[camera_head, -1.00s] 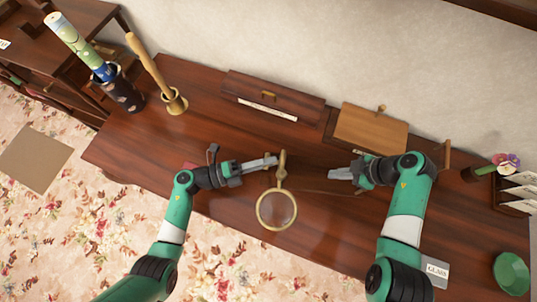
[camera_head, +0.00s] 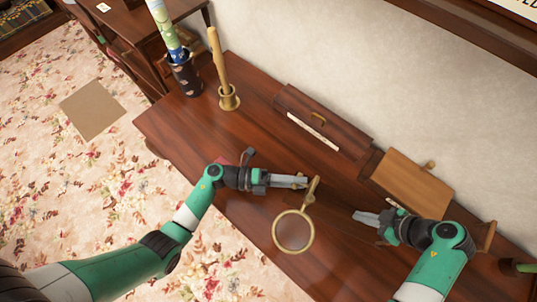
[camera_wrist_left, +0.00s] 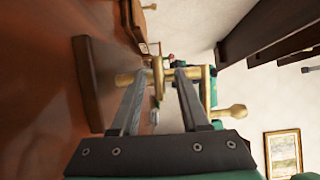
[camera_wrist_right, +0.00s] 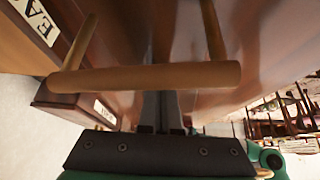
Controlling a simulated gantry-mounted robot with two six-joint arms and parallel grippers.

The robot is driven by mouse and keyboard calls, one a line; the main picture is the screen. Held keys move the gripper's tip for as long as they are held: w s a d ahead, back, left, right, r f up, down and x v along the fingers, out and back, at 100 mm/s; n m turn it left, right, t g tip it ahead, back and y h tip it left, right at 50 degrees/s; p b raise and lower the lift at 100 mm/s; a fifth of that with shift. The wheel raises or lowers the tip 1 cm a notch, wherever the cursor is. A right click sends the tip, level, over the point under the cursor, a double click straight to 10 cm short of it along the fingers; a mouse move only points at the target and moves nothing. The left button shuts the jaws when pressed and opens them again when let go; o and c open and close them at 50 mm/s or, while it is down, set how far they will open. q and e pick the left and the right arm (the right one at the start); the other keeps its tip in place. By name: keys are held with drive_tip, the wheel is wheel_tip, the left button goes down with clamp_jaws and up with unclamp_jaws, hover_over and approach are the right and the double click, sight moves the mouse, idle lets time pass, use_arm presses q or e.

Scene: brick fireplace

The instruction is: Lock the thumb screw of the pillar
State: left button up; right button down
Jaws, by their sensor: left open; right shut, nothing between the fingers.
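The brass pillar (camera_head: 313,189) stands on the dark desk beside a round brass-rimmed magnifying lens (camera_head: 293,231). In the left wrist view the pillar (camera_wrist_left: 130,77) runs sideways from a dark wooden base, with an upright brass piece (camera_wrist_left: 158,75) between my finger tips. A brass ball-ended knob (camera_wrist_left: 232,112) shows to the right; I cannot tell which brass part is the thumb screw. My left gripper (camera_head: 305,182) is open, its fingers either side of the brass piece; contact is unclear. My right gripper (camera_head: 360,216) is shut and empty, to the right of the pillar.
A dark box (camera_head: 322,122) and a lighter wooden box (camera_head: 411,183) stand along the back of the desk. A wooden bar (camera_wrist_right: 145,77) crosses before my right fingers in the right wrist view.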

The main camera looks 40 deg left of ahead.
use_arm(q)
drive_tip(key=v, duration=1.1)
drive_tip(key=shift+s+a, duration=0.25)
drive_tip(key=shift+a, duration=0.05)
use_arm(e)
drive_tip(key=shift+f, duration=0.25)
wheel_tip(320, 180, up, 7)
drive_tip(key=p, duration=0.7)
drive_tip(key=shift+f+p, duration=0.2)
drive_tip(key=shift+p, duration=0.1)
use_arm(q)
wheel_tip(320, 180, up, 7)
drive_tip(key=shift+r, duration=0.15)
use_arm(e)
drive_tip(key=shift+f, duration=0.1)
use_arm(q)
drive_tip(key=shift+r+p, duration=2.3)
drive_tip(key=shift+r, duration=0.1)
use_arm(e)
drive_tip(key=v, duration=1.1)
drive_tip(key=shift+r, duration=0.35)
